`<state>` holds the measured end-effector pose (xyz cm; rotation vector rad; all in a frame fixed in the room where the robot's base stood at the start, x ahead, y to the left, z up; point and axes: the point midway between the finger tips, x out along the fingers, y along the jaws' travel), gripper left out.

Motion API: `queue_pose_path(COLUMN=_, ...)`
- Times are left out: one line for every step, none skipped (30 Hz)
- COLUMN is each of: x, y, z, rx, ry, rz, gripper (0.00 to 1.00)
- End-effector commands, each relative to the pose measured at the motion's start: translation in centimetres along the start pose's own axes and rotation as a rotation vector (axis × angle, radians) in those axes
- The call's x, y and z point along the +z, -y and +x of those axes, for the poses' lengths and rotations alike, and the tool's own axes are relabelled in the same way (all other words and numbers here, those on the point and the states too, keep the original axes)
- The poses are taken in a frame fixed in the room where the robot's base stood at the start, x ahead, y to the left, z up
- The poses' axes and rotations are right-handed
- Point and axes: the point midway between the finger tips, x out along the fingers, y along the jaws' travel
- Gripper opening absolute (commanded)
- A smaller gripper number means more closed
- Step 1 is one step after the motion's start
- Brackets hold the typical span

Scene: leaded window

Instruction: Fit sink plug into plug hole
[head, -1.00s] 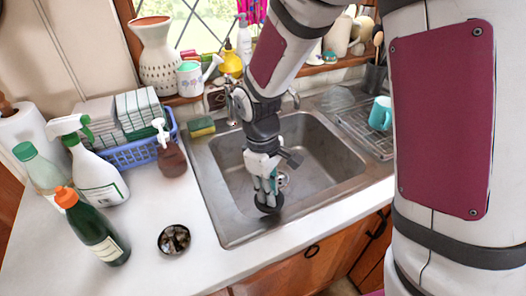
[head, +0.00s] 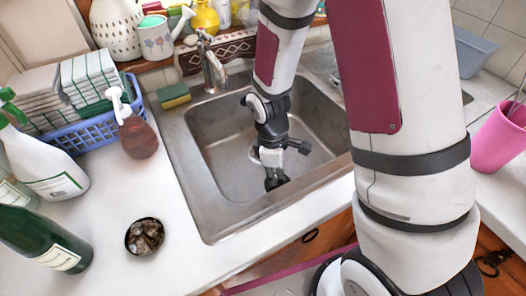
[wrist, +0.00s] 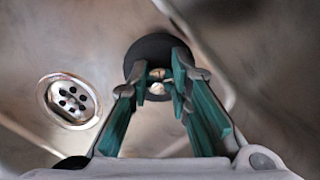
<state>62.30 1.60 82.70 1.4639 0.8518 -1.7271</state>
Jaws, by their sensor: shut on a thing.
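My gripper (head: 273,165) is down inside the steel sink (head: 213,178), toward its front. In the wrist view its two green-lined fingers (wrist: 158,84) are shut on the metal knob of the dark round sink plug (wrist: 148,45). The plug's black disc shows beyond the fingertips; whether it touches the sink floor I cannot tell. The plug hole (wrist: 70,101), a bright ring with several small dark holes, lies to the left of the gripper in the wrist view. It is uncovered and apart from the plug. In the head view my arm and gripper mostly hide the hole.
The sink walls surround my gripper. A tap (head: 213,68) stands at the back edge, with a sponge (head: 174,96) to its left. A soap bottle (head: 136,135), a green bottle (head: 40,240) and a dark round dish (head: 145,237) stand on the left counter. A pink cup (head: 497,140) is at right.

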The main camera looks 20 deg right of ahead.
Motion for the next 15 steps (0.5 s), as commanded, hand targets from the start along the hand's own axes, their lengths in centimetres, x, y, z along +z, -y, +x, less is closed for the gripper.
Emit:
queue_pose_path(x=-0.1, y=-0.3, z=0.2, rx=0.001, ry=-0.001, rz=-0.003, gripper=0.00)
queue_pose_path(x=-0.3, y=-0.6, z=0.2, rx=0.001, ry=-0.001, rz=-0.004, gripper=0.00)
queue_pose_path(x=-0.6, y=-1.2, z=0.2, rx=0.002, ry=-0.001, rz=-0.004, gripper=0.00)
queue_pose_path(x=-0.8, y=-1.7, z=0.2, rx=0.002, ry=-0.002, rz=-0.004, gripper=0.00)
queue_pose_path(x=-1.1, y=-2.3, z=0.2, rx=0.002, ry=-0.002, rz=-0.003, gripper=0.00)
queue_pose_path(x=-1.5, y=-3.1, z=0.2, rx=0.002, ry=-0.002, rz=-0.003, gripper=0.00)
queue_pose_path(x=-1.9, y=-3.8, z=0.2, rx=0.002, ry=-0.002, rz=-0.003, gripper=0.00)
queue_pose_path(x=-2.2, y=-4.5, z=0.2, rx=0.002, ry=-0.002, rz=-0.002, gripper=0.00)
queue_pose_path(x=-2.6, y=-5.3, z=0.2, rx=0.002, ry=-0.002, rz=-0.002, gripper=0.00)
queue_pose_path(x=-3.0, y=-6.0, z=0.2, rx=0.002, ry=-0.002, rz=-0.003, gripper=0.00)
queue_pose_path(x=-3.3, y=-6.6, z=0.2, rx=0.002, ry=-0.001, rz=-0.004, gripper=0.00)
queue_pose_path(x=-3.8, y=-7.5, z=0.2, rx=0.002, ry=-0.002, rz=-0.003, gripper=0.00)
queue_pose_path(x=-4.1, y=-8.2, z=0.2, rx=0.002, ry=-0.002, rz=-0.003, gripper=0.00)
queue_pose_path(x=-4.5, y=-8.8, z=0.2, rx=0.002, ry=-0.002, rz=-0.003, gripper=0.00)
queue_pose_path(x=-4.9, y=-9.7, z=0.2, rx=0.002, ry=-0.002, rz=-0.003, gripper=0.00)
